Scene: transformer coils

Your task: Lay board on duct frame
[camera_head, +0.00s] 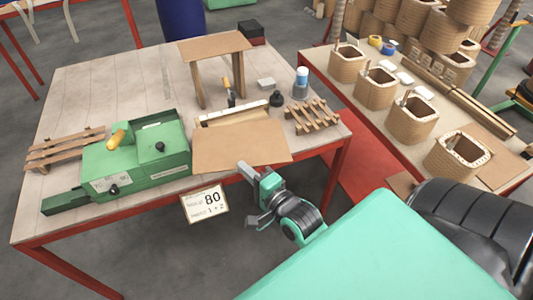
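A flat brown board (240,147) lies at the front right of the work table, its front edge close to the table's front edge. My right gripper (243,168) is at the board's front edge, its tip meeting or overlapping that edge. Whether its fingers are closed on the board cannot be told. My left gripper is not in view. Two slatted wooden frames lie on the table, one at the left end (65,148) and one at the right (311,116). Which of these is the duct frame is not clear. A brown panel on legs (213,45) stands at the back.
A green machine with a yellow handle (137,150) stands left of the board on the table (75,95). Several tan coils (375,88) stand on the right table.

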